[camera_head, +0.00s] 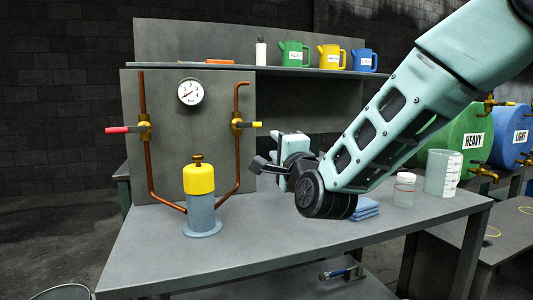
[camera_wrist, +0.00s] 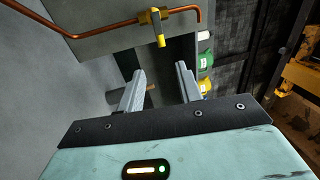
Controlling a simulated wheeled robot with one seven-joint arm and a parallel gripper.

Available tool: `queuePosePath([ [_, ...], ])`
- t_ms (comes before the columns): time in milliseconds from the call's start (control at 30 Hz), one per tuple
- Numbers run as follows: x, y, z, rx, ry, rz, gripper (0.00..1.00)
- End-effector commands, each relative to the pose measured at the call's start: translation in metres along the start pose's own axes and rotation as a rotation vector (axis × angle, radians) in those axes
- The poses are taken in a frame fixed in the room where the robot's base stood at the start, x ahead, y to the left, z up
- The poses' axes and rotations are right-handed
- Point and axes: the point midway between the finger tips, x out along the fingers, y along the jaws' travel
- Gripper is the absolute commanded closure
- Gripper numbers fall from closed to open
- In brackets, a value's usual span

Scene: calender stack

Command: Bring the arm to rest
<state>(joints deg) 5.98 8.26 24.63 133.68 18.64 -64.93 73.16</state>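My gripper (camera_head: 268,165) is above the grey workbench (camera_head: 150,258), right of the yellow-topped cylinder and in front of the upright panel. In the wrist view, its two fingers (camera_wrist: 160,92) stand apart with an empty gap between them. It touches nothing that I can see. My arm reaches in from the upper right and hides part of the bench and the shelf behind it.
A yellow-capped cylinder (camera_head: 200,200) stands on the bench, joined to copper pipes with a red-handled valve (camera_head: 143,128), a yellow-handled valve (camera_head: 238,124) and a gauge (camera_head: 190,92). A beaker (camera_head: 442,175), a jar (camera_head: 404,190) and folded blue cloths (camera_head: 366,208) are at right.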

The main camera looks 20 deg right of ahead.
Motion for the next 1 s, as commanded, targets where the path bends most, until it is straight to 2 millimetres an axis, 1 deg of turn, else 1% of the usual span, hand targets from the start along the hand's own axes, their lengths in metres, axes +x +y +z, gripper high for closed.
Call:
queuePosePath([
  [100, 0.0, 0.0, 0.0, 0.0, 0.0, 0.0, 0.65],
  [167, -0.001, 0.002, 0.004, -0.011, -0.011, 0.014, 0.65],
  [267, -0.009, 0.015, 0.022, -0.077, -0.073, 0.088, 0.65],
  [367, -0.029, 0.041, 0.055, -0.217, -0.201, 0.224, 0.65],
  [400, -0.043, 0.054, 0.071, -0.292, -0.272, 0.288, 0.65],
  [467, -0.067, 0.074, 0.092, -0.415, -0.392, 0.382, 0.65],
  [500, -0.086, 0.087, 0.105, -0.498, -0.478, 0.441, 0.65],
  [567, -0.116, 0.104, 0.12, -0.624, -0.612, 0.518, 0.65],
  [600, -0.138, 0.116, 0.128, -0.708, -0.706, 0.566, 0.65],
  [667, -0.173, 0.13, 0.136, -0.834, -0.853, 0.628, 0.65],
  [700, -0.196, 0.138, 0.139, -0.914, -0.951, 0.664, 0.65],
  [767, -0.229, 0.147, 0.139, -1.024, -1.093, 0.708, 0.65],
  [800, -0.25, 0.152, 0.138, -1.09, -1.184, 0.731, 0.65],
  [900, -0.294, 0.159, 0.129, -1.226, -1.388, 0.775, 0.65],
  [967, -0.317, 0.161, 0.123, -1.296, -1.501, 0.792, 0.65],
  [1000, -0.332, 0.162, 0.118, -1.338, -1.574, 0.801, 0.65],
])
